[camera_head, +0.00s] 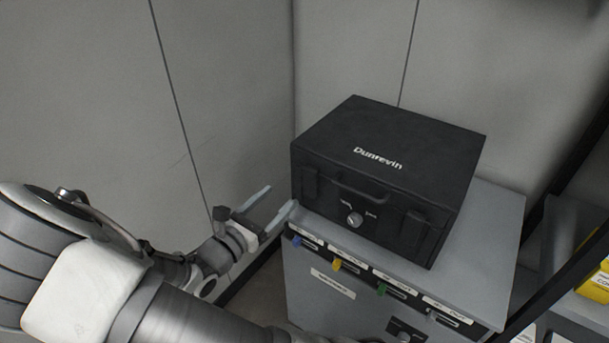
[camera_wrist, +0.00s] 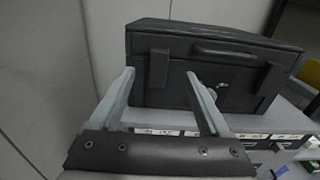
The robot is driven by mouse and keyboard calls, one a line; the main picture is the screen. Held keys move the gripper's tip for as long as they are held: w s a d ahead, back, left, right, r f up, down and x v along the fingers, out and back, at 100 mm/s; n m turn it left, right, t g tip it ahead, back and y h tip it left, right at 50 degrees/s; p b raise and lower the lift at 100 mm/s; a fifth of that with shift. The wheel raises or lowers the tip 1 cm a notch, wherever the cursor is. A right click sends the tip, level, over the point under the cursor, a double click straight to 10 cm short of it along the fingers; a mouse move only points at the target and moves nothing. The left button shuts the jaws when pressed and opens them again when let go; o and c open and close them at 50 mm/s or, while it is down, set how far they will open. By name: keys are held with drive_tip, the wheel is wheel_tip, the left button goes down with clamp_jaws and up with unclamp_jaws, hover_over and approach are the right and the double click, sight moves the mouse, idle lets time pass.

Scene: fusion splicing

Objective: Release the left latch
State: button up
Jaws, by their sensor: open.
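A black case (camera_head: 375,165) marked "Dunrevin" stands closed on a grey cabinet. Its front has a handle (camera_head: 352,186), a round knob (camera_head: 354,219) and two dark latches. The left latch (camera_head: 309,184) is at the front's left end and the right latch (camera_head: 413,227) at its right end. In the wrist view the left latch (camera_wrist: 159,69) shows upright against the front, between my two fingers in the picture. My gripper (camera_head: 280,202) is open and empty, to the left of the case's front left corner, apart from the latch in the head view.
The grey cabinet (camera_head: 490,235) has a front row of labelled slots with coloured tabs. Walls stand behind and to the left. A shelf with a yellow box (camera_head: 594,282) is at the right. Free room lies left of the cabinet.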

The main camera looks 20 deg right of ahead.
sight(308, 171)
drive_tip(key=x, duration=1.1)
drive_tip(key=shift+d+b, duration=0.1)
drive_tip(key=shift+b, duration=0.25)
clamp_jaws()
idle(0.7)
